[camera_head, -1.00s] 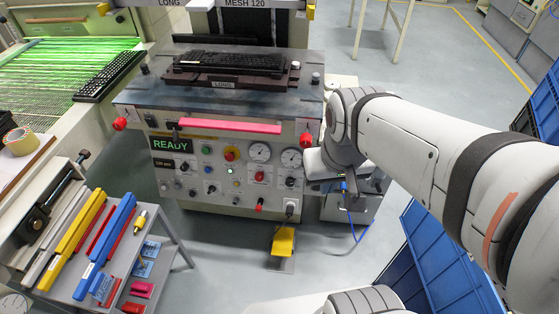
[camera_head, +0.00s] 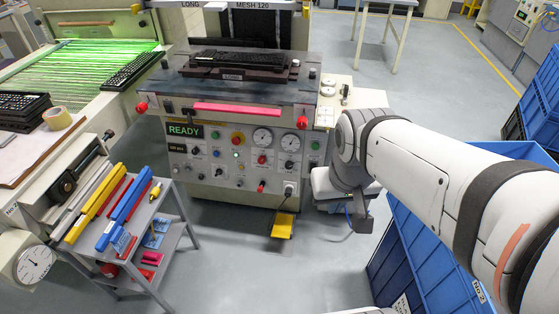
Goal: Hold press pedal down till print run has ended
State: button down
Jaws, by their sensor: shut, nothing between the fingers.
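The yellow press pedal (camera_head: 283,225) is on the floor at the front of the press, below the right part of its control panel. Nothing presses on it. The press (camera_head: 222,160) has a lit display (camera_head: 185,131) reading READY. A dark keyboard (camera_head: 240,58) lies on the press bed under the MESH 120 screen frame. My arm comes in from the right. My gripper (camera_head: 362,222) points down at the arm's end, right of the pedal, above it and apart from it. It is shut and empty; its fingertips are small and hard to make out.
A grey cart (camera_head: 150,262) with coloured squeegees stands at the left. Blue crates (camera_head: 425,250) are stacked at the right, below my arm. A conveyor with green light (camera_head: 80,70) is at the back left. The floor before the pedal is clear.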

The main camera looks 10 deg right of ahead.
aim_at(282, 228)
jog(key=u, duration=0.15)
jog(key=i, duration=0.85)
jog(key=z, duration=0.05)
